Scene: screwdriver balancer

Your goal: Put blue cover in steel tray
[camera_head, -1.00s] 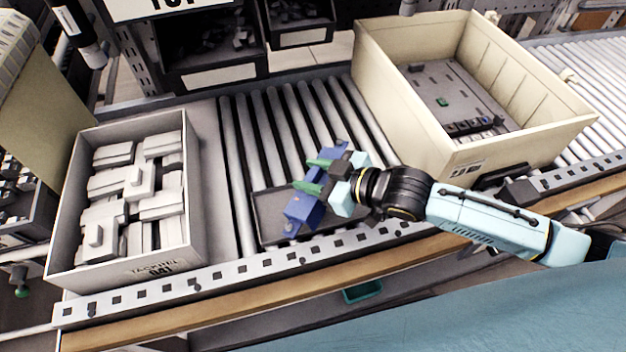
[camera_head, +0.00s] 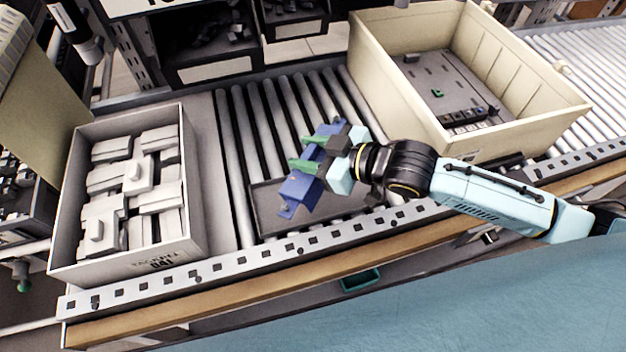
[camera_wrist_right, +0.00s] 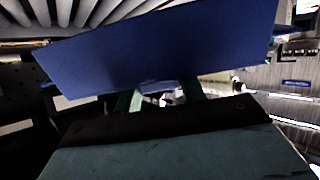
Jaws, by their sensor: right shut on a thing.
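The blue cover (camera_head: 298,191) is held tilted by my right gripper (camera_head: 306,152), whose green fingers are shut on it. The cover appears in front of the dark steel tray (camera_head: 266,210), which lies on the rollers. From this view I cannot tell whether the cover touches the tray. In the right wrist view the cover (camera_wrist_right: 170,45) fills the upper middle as a broad blue panel, and it hides much of what is beyond it. My left gripper is not in view.
A white box (camera_head: 62,240) of pale blocks stands left of the rollers. A large beige crate (camera_head: 540,125) with dark and green parts stands at the right. Bare rollers (camera_head: 262,125) lie behind the tray. A perforated rail (camera_head: 250,257) runs along the front.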

